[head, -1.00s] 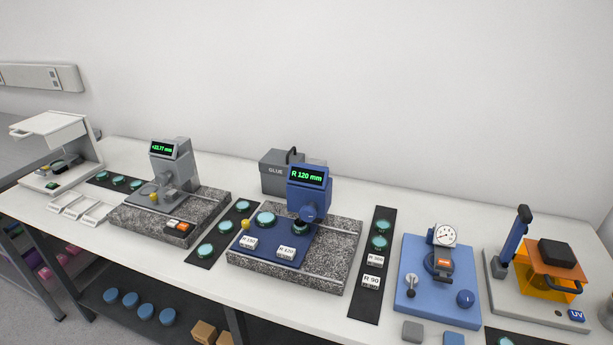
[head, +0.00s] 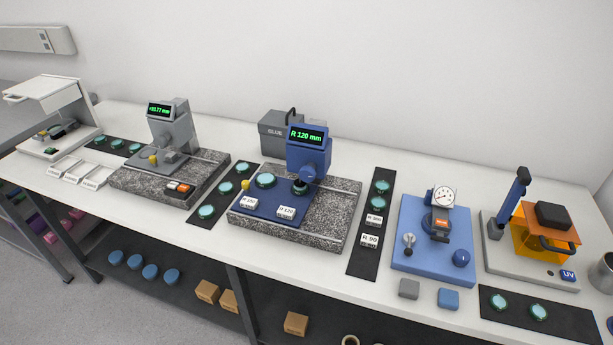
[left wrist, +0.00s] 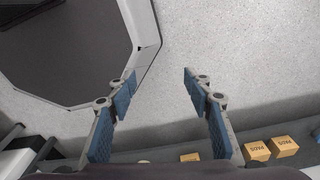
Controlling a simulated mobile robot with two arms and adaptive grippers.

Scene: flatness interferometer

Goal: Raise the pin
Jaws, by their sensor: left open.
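I cannot tell for sure which part is the pin. A yellow knob (head: 153,160) stands on the grey gauge station (head: 172,133), and another yellow knob (head: 245,185) is on the blue station (head: 306,160) reading "R 120 mm". A small metal post with a round top (head: 409,239) stands on the blue plate (head: 405,264) beside a dial gauge (head: 443,196). My left gripper (left wrist: 158,84) shows only in the left wrist view, open and empty, over the floor and away from these stations. My right gripper is in neither view.
A white hooded device (head: 48,98) is at the left end of the bench. An orange UV box (head: 540,240) is at the right. Black mats with green discs (head: 382,187) lie between stations. A shelf below holds blue discs (head: 150,272) and cardboard boxes (head: 296,323).

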